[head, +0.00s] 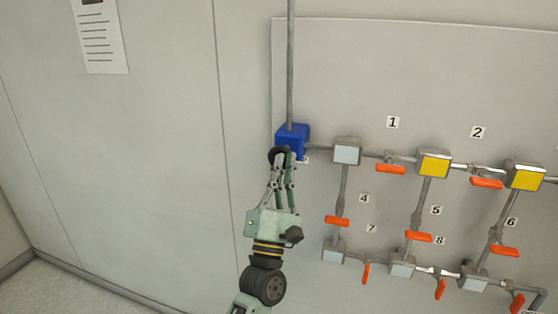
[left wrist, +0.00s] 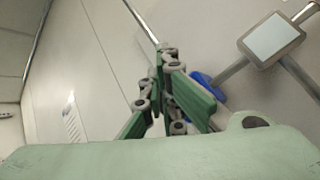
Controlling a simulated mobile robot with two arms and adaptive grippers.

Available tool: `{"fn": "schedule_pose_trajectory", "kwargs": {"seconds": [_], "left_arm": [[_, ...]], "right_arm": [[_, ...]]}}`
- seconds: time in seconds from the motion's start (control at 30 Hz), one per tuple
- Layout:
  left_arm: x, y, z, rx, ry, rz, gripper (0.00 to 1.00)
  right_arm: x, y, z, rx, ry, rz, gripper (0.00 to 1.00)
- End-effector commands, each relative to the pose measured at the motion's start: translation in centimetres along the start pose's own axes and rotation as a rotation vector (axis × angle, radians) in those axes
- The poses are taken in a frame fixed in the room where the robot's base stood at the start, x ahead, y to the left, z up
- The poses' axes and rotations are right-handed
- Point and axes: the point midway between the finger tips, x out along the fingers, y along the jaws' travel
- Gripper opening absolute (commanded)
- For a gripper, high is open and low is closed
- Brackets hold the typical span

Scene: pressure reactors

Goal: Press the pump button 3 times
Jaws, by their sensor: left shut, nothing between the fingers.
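A blue pump box (head: 291,136) sits on the wall panel at the foot of a vertical grey pipe. My left gripper (head: 280,155) is shut and empty, with its fingertips in front of the lower part of the blue box. The fingertips hide part of its front, so I cannot see a button or tell whether they touch it. In the left wrist view the closed fingers (left wrist: 166,60) point toward the wall, and part of the blue box (left wrist: 207,88) shows behind them. My right gripper is not in view.
Right of the blue box, pipes join a light grey box (head: 347,152), yellow boxes (head: 433,163) and several orange valve handles (head: 391,169) beside numbered labels. A paper notice (head: 99,38) hangs on the left wall.

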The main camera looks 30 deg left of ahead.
Motion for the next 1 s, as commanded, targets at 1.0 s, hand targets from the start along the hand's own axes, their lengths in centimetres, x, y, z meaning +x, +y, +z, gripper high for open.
{"fn": "schedule_pose_trajectory", "kwargs": {"seconds": [1.0], "left_arm": [[0.88, -0.61, -0.65, 0.001, 0.000, 0.000, 0.00]], "right_arm": [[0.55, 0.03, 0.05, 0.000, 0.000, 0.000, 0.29]]}}
